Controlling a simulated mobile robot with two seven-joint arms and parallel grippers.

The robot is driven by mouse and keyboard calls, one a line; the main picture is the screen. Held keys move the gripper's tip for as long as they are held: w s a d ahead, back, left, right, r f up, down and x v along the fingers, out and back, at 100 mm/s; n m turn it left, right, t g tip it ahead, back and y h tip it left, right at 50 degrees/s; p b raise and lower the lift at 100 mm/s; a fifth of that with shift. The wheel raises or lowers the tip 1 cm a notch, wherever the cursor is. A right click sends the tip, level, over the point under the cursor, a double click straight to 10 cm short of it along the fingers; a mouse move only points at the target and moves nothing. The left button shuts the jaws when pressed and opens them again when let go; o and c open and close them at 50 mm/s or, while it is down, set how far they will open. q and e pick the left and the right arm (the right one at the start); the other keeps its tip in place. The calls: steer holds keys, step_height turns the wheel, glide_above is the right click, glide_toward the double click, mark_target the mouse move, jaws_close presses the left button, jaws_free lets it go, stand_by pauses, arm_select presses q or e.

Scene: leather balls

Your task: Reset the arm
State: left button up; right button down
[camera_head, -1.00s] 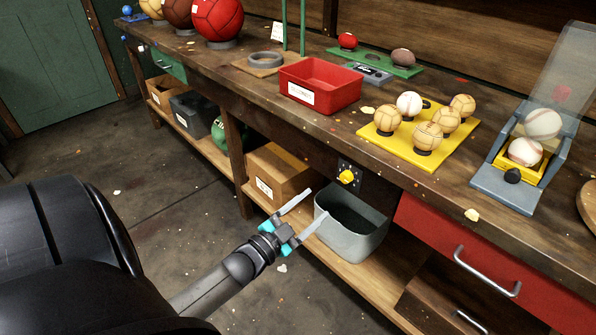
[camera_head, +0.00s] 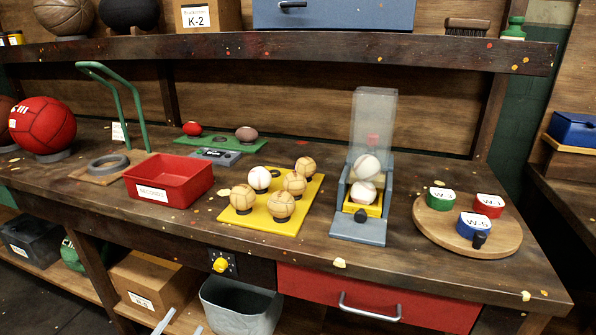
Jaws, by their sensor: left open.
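My left gripper (camera_head: 180,324) shows only as pale fingertips at the bottom edge of the head view. Its fingers are apart, with nothing seen between them. It is in front of the workbench, left of the grey bin (camera_head: 241,305) and below the bench top. The rest of the left arm is out of the picture. My right gripper does not show.
The workbench (camera_head: 300,248) carries a red tray (camera_head: 169,181), a yellow board (camera_head: 240,220) with several balls, a clear-fronted ball dispenser (camera_head: 358,229) and a round wooden board (camera_head: 425,222) with small tubs. A red drawer (camera_head: 300,283) is below. A shelf (camera_head: 300,53) runs above.

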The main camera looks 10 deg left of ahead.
arm_select(q)
steer(key=s+d+f+n+g+y+p, duration=0.15)
steer(key=s+f+g, duration=0.25)
steer(key=f, duration=0.7)
steer(key=s+d+f+n+g+b, duration=0.1)
steer(key=s+d+f+n+g, duration=0.2)
steer(key=f, duration=0.7)
steer(key=s+d+f+g, duration=0.2)
steer(key=s+f+g, duration=0.2)
steer(key=s+f, duration=0.3)
steer(key=s+d+f+g+p, duration=0.1)
steer(key=s+f+g, duration=0.4)
steer(key=s, duration=0.8)
steer(key=shift+d+f, duration=0.7)
steer(key=shift+f, duration=0.2)
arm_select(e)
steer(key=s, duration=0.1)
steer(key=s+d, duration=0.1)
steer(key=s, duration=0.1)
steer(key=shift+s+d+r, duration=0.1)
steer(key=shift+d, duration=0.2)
